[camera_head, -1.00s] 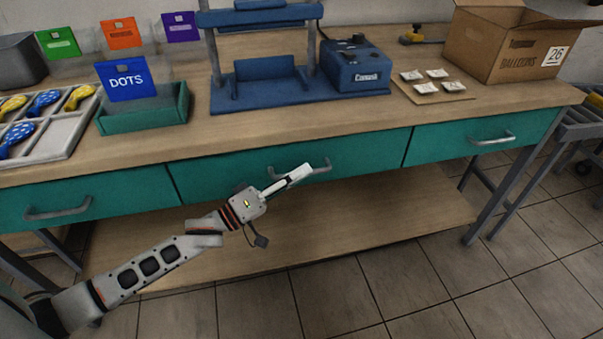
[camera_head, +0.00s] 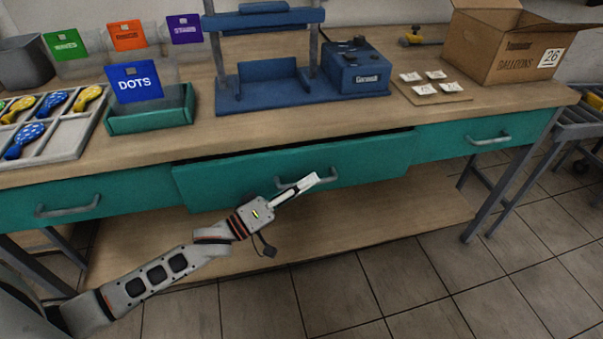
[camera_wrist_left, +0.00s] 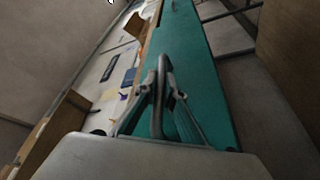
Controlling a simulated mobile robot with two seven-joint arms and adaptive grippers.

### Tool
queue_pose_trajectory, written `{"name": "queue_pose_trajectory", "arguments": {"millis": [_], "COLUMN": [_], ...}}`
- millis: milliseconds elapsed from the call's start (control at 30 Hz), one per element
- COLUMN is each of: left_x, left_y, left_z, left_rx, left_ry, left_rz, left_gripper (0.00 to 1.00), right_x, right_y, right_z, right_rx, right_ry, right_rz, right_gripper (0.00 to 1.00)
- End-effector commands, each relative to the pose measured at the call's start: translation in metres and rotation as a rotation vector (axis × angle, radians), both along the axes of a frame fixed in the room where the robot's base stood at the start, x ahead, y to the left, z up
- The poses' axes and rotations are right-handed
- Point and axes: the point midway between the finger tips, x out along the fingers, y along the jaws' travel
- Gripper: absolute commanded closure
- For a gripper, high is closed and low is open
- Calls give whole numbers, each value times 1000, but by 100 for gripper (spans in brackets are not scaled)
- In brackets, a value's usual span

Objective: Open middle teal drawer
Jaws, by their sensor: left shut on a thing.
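The middle teal drawer (camera_head: 231,185) is pulled partly out of the workbench, with a dark gap along its top edge. Its grey metal handle (camera_head: 290,183) is on the drawer front, partly hidden by my gripper. My left gripper (camera_head: 312,180) reaches in from the lower left and is shut on the handle. In the left wrist view the handle (camera_wrist_left: 160,75) runs between the two fingers of my left gripper (camera_wrist_left: 161,92), against the teal drawer front (camera_wrist_left: 195,60). My right gripper is in neither view.
Closed teal drawers flank it on the left (camera_head: 120,195) and right (camera_head: 440,142). The wooden benchtop (camera_head: 330,120) holds a blue machine (camera_head: 355,70), a teal bin (camera_head: 150,118), a balloon tray (camera_head: 60,148) and a cardboard box (camera_head: 505,50). A lower shelf (camera_head: 380,215) lies beneath.

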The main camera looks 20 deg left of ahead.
Motion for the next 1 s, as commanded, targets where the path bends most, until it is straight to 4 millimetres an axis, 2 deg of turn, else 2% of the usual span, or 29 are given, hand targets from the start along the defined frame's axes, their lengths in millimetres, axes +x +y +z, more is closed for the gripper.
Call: {"name": "queue_pose_trajectory", "arguments": {"millis": [33,133,467,800,1000], "left_x": [-10,-31,-108,-185,-219], "left_y": [-8,-22,-73,-124,-148], "left_z": [8,9,7,3,1], "left_rx": [-2,-2,-3,-2,-2], "left_ry": [-5,-5,-2,3,3], "left_rz": [-2,-2,-1,0,0], "left_gripper": [100,100,100,100,100], "right_x": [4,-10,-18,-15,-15], "right_y": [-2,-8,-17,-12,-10], "right_z": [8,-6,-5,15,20], "right_rx": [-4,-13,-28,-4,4], "right_ry": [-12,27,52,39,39], "right_rz": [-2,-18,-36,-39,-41], "right_gripper": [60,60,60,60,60]}}
